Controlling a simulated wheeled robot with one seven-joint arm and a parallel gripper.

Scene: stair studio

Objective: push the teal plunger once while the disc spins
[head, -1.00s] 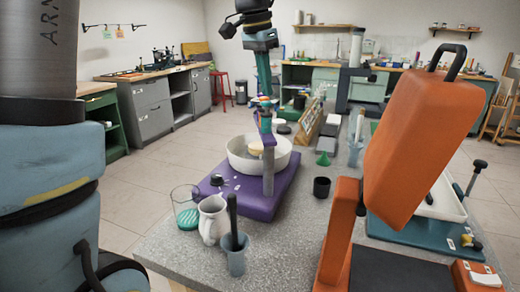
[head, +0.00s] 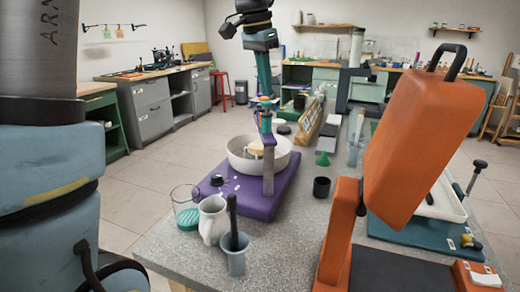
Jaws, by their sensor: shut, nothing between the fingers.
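A purple machine (head: 240,204) stands on the grey speckled bench with a wide white bowl (head: 279,161) on its base. A cream-topped piece (head: 256,149) shows inside the bowl; its full shape is partly hidden. The teal plunger (head: 266,123) appears at the column's top. My gripper (head: 265,101) points down right above it, shut and empty. I cannot tell if the fingertips touch the plunger. A dark knob (head: 217,180) sits on the base's front left.
A glass beaker (head: 185,205), white jug (head: 212,218) and blue-grey cup with a dark handle (head: 234,255) stand in front. A black cup (head: 321,187) and green funnel (head: 323,159) stand right of the machine. A tall orange machine (head: 415,135) fills the right.

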